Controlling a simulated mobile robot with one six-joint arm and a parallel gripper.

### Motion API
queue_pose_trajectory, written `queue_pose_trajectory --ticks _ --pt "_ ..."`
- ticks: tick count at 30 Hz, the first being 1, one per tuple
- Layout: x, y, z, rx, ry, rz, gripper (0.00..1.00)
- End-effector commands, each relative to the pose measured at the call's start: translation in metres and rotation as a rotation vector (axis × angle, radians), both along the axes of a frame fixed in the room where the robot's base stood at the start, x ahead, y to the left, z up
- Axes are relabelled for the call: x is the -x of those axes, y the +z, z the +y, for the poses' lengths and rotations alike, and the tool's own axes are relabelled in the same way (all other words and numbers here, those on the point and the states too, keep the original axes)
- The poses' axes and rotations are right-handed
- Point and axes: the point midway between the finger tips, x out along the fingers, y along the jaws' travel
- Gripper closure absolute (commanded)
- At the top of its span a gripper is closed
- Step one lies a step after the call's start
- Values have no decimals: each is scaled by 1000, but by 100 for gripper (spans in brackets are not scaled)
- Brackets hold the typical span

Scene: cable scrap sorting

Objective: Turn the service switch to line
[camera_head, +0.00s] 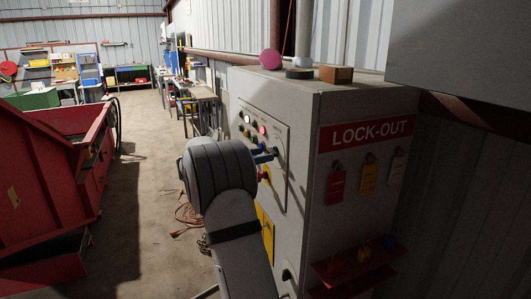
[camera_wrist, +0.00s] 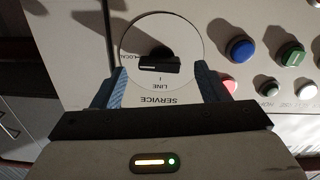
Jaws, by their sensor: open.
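The service switch is a black bar knob (camera_wrist: 158,64) on a round white dial (camera_wrist: 160,25) in the wrist view. The lettering is upside down. The knob lies about level, with its white mark on the left half, toward the LOCAL label. The LINE label is below the knob in the picture. My gripper (camera_wrist: 160,70) is open, with one blue finger on each side of the dial and the knob between them. I cannot tell whether the fingers touch anything. In the head view, my gripper's blue fingers (camera_head: 264,156) are at the cabinet's panel; the switch is not clearly visible there.
Blue (camera_wrist: 240,49) and green (camera_wrist: 291,54) push buttons and small lamps sit right of the dial. The grey cabinet (camera_head: 312,240) carries a LOCK-OUT sign (camera_head: 366,133) with hanging tags. A red skip (camera_head: 50,160) stands left, with open floor (camera_head: 150,200) between.

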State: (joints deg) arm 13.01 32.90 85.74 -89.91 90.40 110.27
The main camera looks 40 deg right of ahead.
Motion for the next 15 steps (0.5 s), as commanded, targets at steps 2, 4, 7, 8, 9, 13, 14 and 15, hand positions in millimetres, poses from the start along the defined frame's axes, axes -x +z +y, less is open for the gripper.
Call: queue_pose_trajectory --ticks 2,4,7,8,9,13,14,15 --pt "3 1 -11 -1 -1 1 32" --pt "4 1 -17 -1 -1 2 32" --pt "5 0 -21 -2 0 1 32" --pt "5 0 -22 -2 0 1 32" --pt "5 0 -23 -2 0 1 32" --pt "5 -1 -23 -3 1 1 32" --pt "5 -1 -23 -3 1 1 32" --pt "6 -1 -23 -2 0 1 33"
